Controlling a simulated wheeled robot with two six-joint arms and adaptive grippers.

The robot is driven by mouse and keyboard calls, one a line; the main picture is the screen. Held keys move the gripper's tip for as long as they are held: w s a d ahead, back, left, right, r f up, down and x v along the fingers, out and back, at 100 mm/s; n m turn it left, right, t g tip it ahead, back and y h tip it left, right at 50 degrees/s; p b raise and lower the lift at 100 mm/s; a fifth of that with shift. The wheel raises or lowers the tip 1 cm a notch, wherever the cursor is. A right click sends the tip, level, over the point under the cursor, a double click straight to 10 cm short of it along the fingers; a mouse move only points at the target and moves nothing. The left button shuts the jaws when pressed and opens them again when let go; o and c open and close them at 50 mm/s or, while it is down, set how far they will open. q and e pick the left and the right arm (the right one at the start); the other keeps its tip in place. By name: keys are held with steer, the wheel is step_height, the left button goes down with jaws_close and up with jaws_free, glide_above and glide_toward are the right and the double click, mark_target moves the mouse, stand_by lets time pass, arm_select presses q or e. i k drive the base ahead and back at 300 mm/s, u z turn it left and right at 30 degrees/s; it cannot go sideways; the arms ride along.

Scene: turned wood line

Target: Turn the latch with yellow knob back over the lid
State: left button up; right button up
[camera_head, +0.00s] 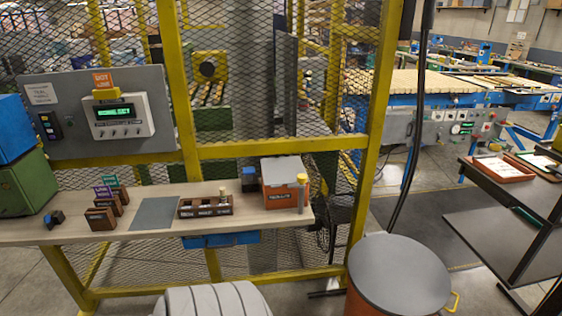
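An orange box (280,197) with a flat grey lid (281,168) stands at the right end of the wooden bench. The lid looks closed. A yellow knob (302,178) tops a short grey upright piece (301,198) at the box's front right corner, which appears to be the latch. It appears beside the lid rather than across it; its pivot is too small to make out. Neither of my grippers is in view.
The bench (95,233) also holds a slotted wooden holder (205,212), a grey mat (154,213) and small wooden blocks (100,219). Yellow-framed mesh (240,130) stands behind. A round grey-lidded bin (400,273) stands on the floor at the front right.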

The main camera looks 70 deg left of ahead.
mark_target(301, 178)
steer(key=u, duration=0.85)
steer(key=i, duration=0.85)
steer(key=u, duration=1.1)
steer(key=i, duration=0.2)
steer(key=u, duration=0.1)
